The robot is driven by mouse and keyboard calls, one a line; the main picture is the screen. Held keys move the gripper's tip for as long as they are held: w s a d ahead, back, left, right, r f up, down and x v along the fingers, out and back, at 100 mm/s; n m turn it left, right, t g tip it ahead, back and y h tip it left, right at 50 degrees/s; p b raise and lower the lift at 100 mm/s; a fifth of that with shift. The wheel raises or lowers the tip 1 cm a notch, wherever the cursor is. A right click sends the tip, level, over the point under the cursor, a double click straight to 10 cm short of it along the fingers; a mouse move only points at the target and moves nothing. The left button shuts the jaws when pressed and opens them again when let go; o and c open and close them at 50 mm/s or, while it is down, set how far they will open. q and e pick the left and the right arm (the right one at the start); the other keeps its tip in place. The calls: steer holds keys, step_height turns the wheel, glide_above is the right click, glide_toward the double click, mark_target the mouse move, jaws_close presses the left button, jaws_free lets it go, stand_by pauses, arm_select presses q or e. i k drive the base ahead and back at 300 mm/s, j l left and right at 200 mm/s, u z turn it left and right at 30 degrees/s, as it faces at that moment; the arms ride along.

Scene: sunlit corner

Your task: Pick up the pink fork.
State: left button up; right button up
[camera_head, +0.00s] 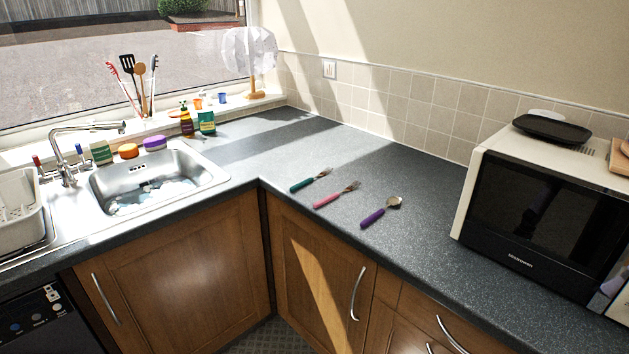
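The pink fork (329,199) lies flat on the dark speckled worktop (420,215), near the worktop's inner corner. Its pink handle points to the lower left and its metal tines to the upper right. A fork with a teal handle (303,185) lies just to its upper left, roughly parallel. A spoon with a purple handle (373,218) lies to its lower right, apart from it. Nothing covers the pink fork. Neither of my grippers shows in the head view.
A microwave (535,205) stands on the worktop at the right, with a black pan (552,128) on top. A metal sink (155,183) and a white dish rack (20,215) are at the left. Bottles (206,121) stand behind the sink. The worktop around the cutlery is clear.

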mark_target(329, 198)
steer(key=i+j+u, duration=0.15)
steer(key=i+j, duration=0.25)
steer(key=j, duration=0.3)
steer(key=i+j+u, duration=0.2)
steer(key=i+j, duration=0.2)
steer(key=j, duration=0.25)
steer(key=i+j+u, duration=0.15)
steer(key=i+j, duration=0.3)
steer(key=j, duration=0.15)
steer(key=z, duration=1.7)
